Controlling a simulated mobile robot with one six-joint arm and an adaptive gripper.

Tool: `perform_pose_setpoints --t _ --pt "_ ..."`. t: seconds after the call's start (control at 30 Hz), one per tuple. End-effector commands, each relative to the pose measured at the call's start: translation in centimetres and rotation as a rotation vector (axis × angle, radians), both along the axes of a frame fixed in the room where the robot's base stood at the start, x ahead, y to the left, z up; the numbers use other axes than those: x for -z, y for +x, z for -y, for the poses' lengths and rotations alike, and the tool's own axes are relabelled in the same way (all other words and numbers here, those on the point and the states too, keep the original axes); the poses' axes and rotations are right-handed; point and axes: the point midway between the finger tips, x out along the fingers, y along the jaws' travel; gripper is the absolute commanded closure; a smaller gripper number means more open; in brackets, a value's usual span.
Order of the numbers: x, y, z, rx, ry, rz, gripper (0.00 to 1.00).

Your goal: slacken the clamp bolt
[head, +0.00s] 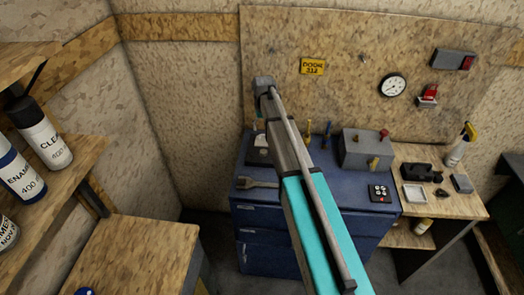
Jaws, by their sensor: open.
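I cannot pick out the clamp bolt for certain. A grey box (361,151) with a red knob (384,133) and a yellow lever (374,163) sits on the blue cabinet (262,213). A grey open-ended wrench (257,184) lies flat on the cabinet top at the left. A small dark and white fixture (259,152) stands behind the wrench, partly covered by my arm. My teal and grey arm crosses the middle of the view, over the cabinet. Its far end is a grey joint in front of the back board. My gripper does not show; the arm may hide it.
A dark control pad (380,193) lies on the cabinet's right side. The wooden bench (448,203) holds a tray (415,194), dark parts and a spray bottle (461,146). Shelves with a white bottle (39,132) stand close on the left. A gauge (392,85) hangs on the board.

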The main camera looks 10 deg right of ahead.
Motion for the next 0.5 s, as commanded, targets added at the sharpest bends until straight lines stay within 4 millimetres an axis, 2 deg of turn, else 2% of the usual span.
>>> perform_pose_setpoints --t 0.5 --pt "3.3 0.0 0.4 0.004 0.0 0.0 0.2"
